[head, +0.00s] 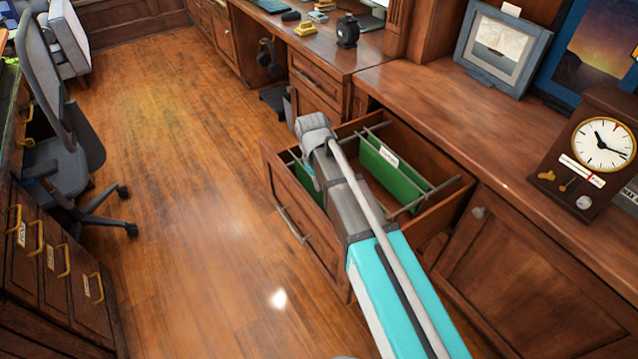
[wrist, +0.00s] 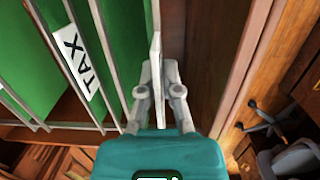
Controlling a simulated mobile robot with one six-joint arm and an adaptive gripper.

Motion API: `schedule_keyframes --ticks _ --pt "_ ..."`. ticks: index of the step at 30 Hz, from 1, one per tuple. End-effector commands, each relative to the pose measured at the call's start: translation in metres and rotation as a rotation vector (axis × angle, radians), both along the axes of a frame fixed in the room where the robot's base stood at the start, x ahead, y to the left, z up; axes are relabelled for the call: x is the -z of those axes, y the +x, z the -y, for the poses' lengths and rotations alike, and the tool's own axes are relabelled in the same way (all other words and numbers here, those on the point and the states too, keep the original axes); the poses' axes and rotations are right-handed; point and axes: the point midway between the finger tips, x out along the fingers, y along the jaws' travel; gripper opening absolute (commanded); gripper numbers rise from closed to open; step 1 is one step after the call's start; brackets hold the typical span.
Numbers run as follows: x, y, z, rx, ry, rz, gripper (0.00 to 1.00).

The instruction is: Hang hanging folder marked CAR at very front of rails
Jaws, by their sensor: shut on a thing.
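An open wood drawer (head: 335,255) holds green hanging folders on metal rails (head: 435,195). In the head view one green folder (head: 385,175) with a white tab hangs toward the back; its lettering is too small to read. A sliver of green (head: 296,170) shows near the drawer front, mostly behind my arm. In the wrist view my gripper (wrist: 158,78) is shut on a thin white edge (wrist: 157,45), seen edge-on, beside green folder material (wrist: 125,45). Its lettering is not visible, so I cannot confirm CAR. A TAX label (wrist: 76,60) shows farther left.
The drawer front panel (wrist: 205,50) stands close right of my gripper. A desktop with a clock (head: 600,145) and picture frame (head: 510,45) lies beside the drawer. An office chair (head: 60,150) and labelled drawers (head: 50,265) are at left; the floor (head: 190,190) between is clear.

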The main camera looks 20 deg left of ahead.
Motion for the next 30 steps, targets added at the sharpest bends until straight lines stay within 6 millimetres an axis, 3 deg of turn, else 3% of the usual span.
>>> schedule_keyframes --ticks 15,30 --pt "0.035 0.0 0.0 -0.001 0.0 0.0 0.0" --pt "0.043 0.0 -0.001 -0.001 0.0 0.0 0.0"
